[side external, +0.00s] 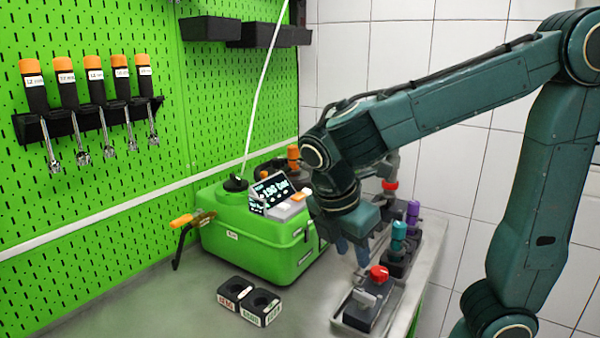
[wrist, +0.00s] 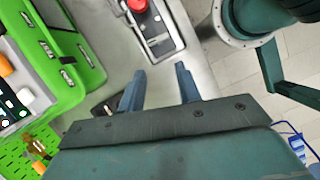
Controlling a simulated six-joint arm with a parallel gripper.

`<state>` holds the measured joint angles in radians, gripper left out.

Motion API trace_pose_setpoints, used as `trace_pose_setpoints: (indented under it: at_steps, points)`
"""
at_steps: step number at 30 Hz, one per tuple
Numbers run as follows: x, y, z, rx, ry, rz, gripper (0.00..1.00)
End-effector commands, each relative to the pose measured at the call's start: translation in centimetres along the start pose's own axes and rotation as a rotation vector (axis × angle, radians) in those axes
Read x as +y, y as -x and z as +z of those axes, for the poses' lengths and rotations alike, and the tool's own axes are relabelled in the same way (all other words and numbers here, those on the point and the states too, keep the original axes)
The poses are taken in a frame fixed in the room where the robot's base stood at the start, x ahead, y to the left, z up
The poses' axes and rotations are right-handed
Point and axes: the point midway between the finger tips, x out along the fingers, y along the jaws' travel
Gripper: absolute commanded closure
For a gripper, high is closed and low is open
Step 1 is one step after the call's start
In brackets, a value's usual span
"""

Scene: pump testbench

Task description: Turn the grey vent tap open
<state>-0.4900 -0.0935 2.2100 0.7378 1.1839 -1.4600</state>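The grey tap handle (side external: 366,298) sits on a dark block in a shallow metal tray at the near end of the bench, just in front of a red knob (side external: 379,272). In the wrist view, the red knob (wrist: 138,5) shows at the top edge with part of the block and tray beyond my fingertips; I cannot clearly tell the grey handle there. My gripper (side external: 357,262) points down above and behind the tap, apart from it. In the wrist view my gripper's (wrist: 160,78) two blue fingers are spread with nothing between them.
A green pump unit (side external: 252,237) with a display stands left of my gripper. A black two-hole holder (side external: 249,302) lies at the front. Teal (side external: 399,231) and purple (side external: 413,208) topped parts stand behind the red knob.

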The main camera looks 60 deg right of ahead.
Motion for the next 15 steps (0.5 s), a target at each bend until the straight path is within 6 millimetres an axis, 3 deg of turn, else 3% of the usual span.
trace_pose_setpoints:
  at_steps: [15]
  points:
    - [3.2, -0.7, 1.0, 0.054, -0.676, -0.266, 0.66]
